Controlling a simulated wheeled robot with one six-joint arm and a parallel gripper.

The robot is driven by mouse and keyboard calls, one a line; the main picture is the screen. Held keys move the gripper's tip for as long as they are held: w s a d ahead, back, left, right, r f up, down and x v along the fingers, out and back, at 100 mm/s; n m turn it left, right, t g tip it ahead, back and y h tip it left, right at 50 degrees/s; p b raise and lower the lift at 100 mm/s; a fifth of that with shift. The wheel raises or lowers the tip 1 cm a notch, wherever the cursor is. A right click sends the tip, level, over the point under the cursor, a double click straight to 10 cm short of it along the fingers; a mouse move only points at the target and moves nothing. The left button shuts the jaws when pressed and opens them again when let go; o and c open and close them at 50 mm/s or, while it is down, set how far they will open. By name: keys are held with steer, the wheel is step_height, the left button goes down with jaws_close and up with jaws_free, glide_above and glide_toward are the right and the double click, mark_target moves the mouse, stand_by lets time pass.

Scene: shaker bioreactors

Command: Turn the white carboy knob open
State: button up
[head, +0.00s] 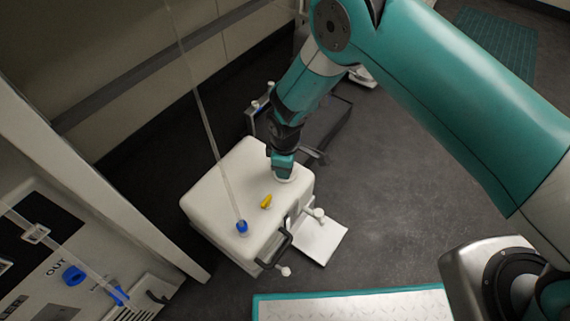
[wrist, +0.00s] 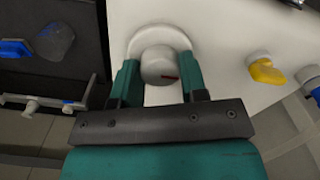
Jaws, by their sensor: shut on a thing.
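The white carboy (head: 225,200) stands on a low cart, seen from above in the head view. Its white knob (wrist: 158,64) is round, with a short red mark on its lower right, and sits on a white round base on the carboy top. My gripper (wrist: 157,80) has one finger on each side of the knob and is shut on it. In the head view my gripper (head: 283,172) points down at the carboy's far right corner and mostly hides the knob.
A yellow valve (head: 266,202) and a blue fitting (head: 242,228) with a clear tube rising from it are on the carboy top. A black handle (head: 275,248) is at its front. A machine with a blue OUT knob (head: 74,275) stands at left.

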steer(key=o, duration=0.9)
steer(key=shift+r, duration=0.1)
step_height(320, 180, up, 17)
steer(key=p, duration=0.5)
steer(key=shift+r+p, duration=0.1)
steer(key=shift+p, duration=0.3)
